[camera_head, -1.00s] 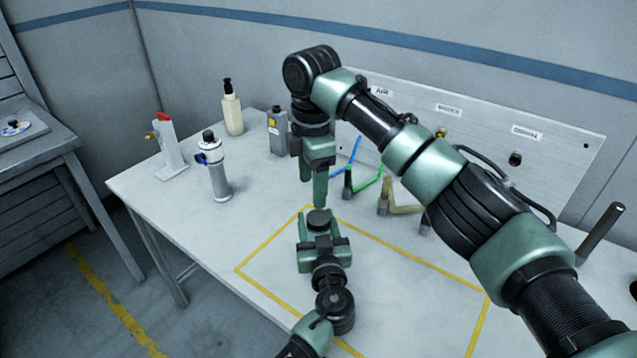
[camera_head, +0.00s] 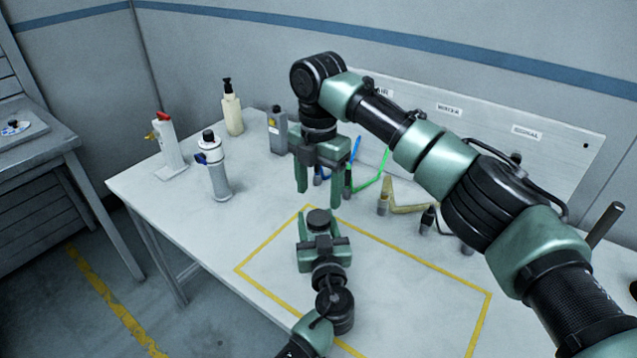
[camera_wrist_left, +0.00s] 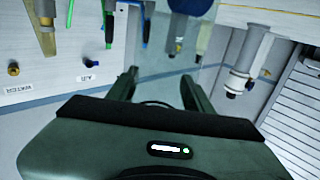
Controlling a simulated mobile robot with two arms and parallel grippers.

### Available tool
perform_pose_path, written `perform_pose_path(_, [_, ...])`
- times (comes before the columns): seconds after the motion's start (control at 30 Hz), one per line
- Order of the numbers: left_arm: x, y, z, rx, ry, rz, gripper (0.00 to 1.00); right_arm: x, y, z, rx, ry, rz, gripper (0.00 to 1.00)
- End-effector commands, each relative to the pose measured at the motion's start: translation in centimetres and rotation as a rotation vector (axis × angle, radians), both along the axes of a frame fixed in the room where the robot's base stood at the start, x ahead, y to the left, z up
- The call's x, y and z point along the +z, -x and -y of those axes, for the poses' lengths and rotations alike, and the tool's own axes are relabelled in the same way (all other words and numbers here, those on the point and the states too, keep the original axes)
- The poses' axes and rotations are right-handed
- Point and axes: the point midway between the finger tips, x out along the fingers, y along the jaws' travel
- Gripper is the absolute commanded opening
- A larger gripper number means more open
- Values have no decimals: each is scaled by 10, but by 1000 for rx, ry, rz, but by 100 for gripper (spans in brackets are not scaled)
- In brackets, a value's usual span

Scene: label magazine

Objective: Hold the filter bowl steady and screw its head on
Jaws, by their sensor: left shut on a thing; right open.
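My left gripper (camera_head: 319,236) comes in from the bottom, its fingers shut around the filter bowl. A dark round piece with a flat top (camera_head: 319,217), which looks like the head, shows between its fingertips. The left wrist view shows a pale see-through shape, apparently the bowl (camera_wrist_left: 160,62), between the fingers. I cannot tell how far the head is seated. My right gripper (camera_head: 319,198) points down, open and empty, just above the dark piece, with one finger to each side of it.
A white and grey unit with a black knob (camera_head: 213,168), a red-topped fixture (camera_head: 168,150), a pump bottle (camera_head: 232,110) and a grey box (camera_head: 277,133) stand at the back left. Hoses and fittings (camera_head: 400,208) lie near the labelled wall panel (camera_head: 490,135). The yellow-taped area is otherwise clear.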

Motion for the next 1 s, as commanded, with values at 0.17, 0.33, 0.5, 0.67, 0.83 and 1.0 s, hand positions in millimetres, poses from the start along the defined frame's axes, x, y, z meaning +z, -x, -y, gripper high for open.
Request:
perform_pose_path(0.17, [0,0,0,0,0,0,0,-30,1,0,0,0,-3,65])
perform_pose_path(0.33, [0,0,0,0,0,0,0,-53,1,0,0,0,-2,65])
perform_pose_path(0.5, [0,0,0,0,0,0,0,-66,0,0,0,0,-1,65])
perform_pose_path(0.67, [0,0,0,0,0,0,0,-68,0,0,-1,-1,-1,65])
perform_pose_path(0.83, [0,0,0,0,0,0,0,-68,0,0,-1,-1,-1,62])
perform_pose_path(1.0, [0,0,0,0,0,0,0,-67,0,0,-1,-1,-1,15])
